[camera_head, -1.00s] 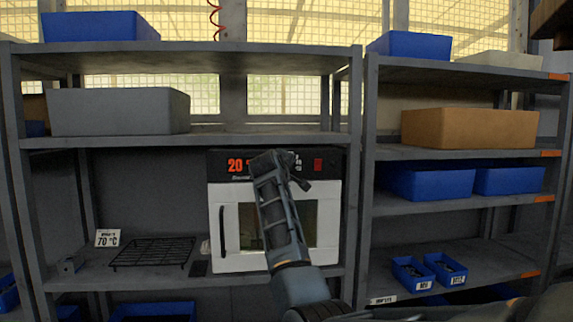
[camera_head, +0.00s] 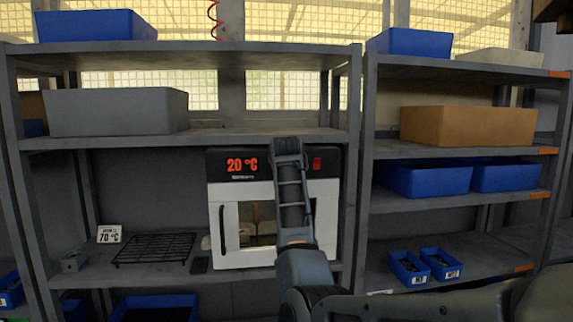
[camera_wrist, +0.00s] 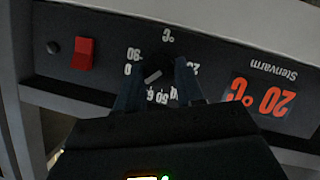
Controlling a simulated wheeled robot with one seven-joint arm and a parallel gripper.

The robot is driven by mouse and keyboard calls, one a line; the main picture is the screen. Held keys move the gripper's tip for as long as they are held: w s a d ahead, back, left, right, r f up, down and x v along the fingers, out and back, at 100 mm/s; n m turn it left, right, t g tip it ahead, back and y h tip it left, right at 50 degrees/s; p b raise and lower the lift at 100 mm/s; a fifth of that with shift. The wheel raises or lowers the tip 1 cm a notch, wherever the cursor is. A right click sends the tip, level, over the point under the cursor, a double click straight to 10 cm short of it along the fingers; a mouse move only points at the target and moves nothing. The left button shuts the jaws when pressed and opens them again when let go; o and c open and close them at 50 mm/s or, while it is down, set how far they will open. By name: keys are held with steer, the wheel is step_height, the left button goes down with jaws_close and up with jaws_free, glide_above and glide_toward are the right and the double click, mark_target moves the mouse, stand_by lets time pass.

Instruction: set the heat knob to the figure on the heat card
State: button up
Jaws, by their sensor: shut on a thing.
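The heat card (camera_head: 109,235) stands on the shelf at left and reads 70 °C. The white oven (camera_head: 228,262) has a black panel with a red display (camera_head: 242,165) reading 20 °C; in the wrist view the display (camera_wrist: 260,102) is upside down. The heat knob (camera_wrist: 153,75) has a white mark, set slantwise, with a ring of white figures around it. I cannot tell which figure the mark points to. My gripper (camera_wrist: 158,78) is shut on the knob, one finger on either side. In the head view my arm hides the knob.
A red switch (camera_wrist: 83,53) sits on the panel beside the knob. A black wire rack (camera_head: 155,249) lies on the shelf left of the oven. A grey bin (camera_head: 118,112) is on the shelf above. Two small blue bins (camera_head: 408,268) stand on the right shelving.

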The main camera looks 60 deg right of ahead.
steer(key=shift+s+f+m, duration=0.1)
steer(key=shift+f+m, duration=0.1)
steer(key=shift+m, duration=0.1)
stand_by(0.4)
steer(key=o, duration=1)
steer(key=shift+r, duration=0.1)
steer(key=shift+o, duration=0.2)
steer(key=b+v, duration=0.1)
steer(key=v, duration=0.6)
steer(key=shift+s+a+r, duration=0.15)
steer(key=shift+s+a, duration=0.05)
steer(key=shift+s, duration=0.05)
